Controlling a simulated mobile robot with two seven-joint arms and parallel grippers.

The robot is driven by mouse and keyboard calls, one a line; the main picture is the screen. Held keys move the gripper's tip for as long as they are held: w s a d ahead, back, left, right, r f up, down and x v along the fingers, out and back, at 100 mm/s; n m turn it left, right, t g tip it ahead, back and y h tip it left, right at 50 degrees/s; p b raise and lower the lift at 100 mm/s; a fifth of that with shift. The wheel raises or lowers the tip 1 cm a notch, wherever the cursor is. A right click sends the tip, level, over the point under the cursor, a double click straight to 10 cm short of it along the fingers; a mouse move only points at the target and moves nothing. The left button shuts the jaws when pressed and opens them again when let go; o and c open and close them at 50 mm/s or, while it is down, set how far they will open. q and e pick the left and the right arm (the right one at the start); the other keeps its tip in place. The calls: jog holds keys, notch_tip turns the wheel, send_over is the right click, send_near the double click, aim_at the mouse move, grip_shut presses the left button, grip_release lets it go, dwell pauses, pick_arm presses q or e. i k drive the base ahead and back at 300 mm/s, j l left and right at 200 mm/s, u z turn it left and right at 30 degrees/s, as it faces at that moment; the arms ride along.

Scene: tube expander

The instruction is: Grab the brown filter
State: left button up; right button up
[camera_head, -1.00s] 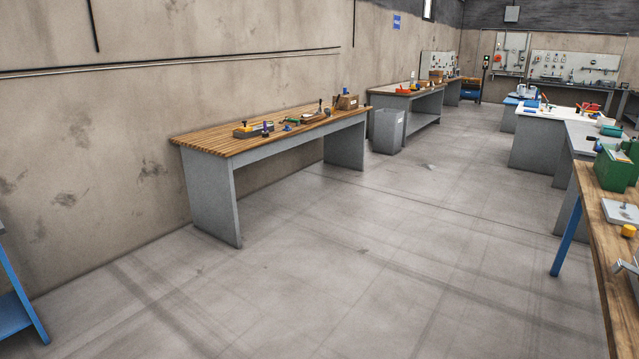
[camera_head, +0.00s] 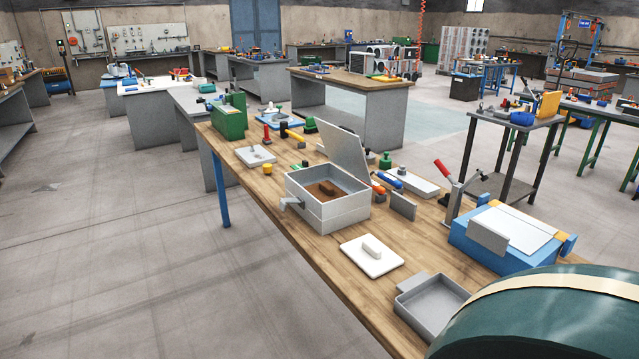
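A small brown block (camera_head: 328,189), which may be the brown filter, lies inside an open light grey box (camera_head: 336,214) on the wooden workbench. The box's lid (camera_head: 343,152) is raised at the back, and a grey handle or latch sticks out at its left side. The box's near walls hide part of its inside. Neither of my grippers is in view.
The wooden bench (camera_head: 350,268) also holds a white plate with a knob (camera_head: 371,256), a grey tray (camera_head: 432,303), a blue device (camera_head: 507,239) and a green box (camera_head: 229,116). A large dark green rounded object (camera_head: 545,325) fills the lower right corner. Floor at left is clear.

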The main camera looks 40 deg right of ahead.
aim_at(325, 190)
jog(key=i+z, duration=0.25)
jog(key=z, duration=0.25)
jog(key=i+j+z, duration=0.15)
jog(key=z, duration=0.3)
jog(key=i+j+z, duration=0.2)
jog(key=z, duration=0.3)
jog(key=i+j+z, duration=0.2)
jog(key=z, duration=0.2)
jog(key=i+j+z, duration=0.2)
jog(key=j+z, duration=0.15)
jog(key=i+j+z, duration=0.1)
jog(key=j+z, duration=0.3)
jog(key=i+j+z, duration=0.1)
jog(key=j+z, duration=0.65)
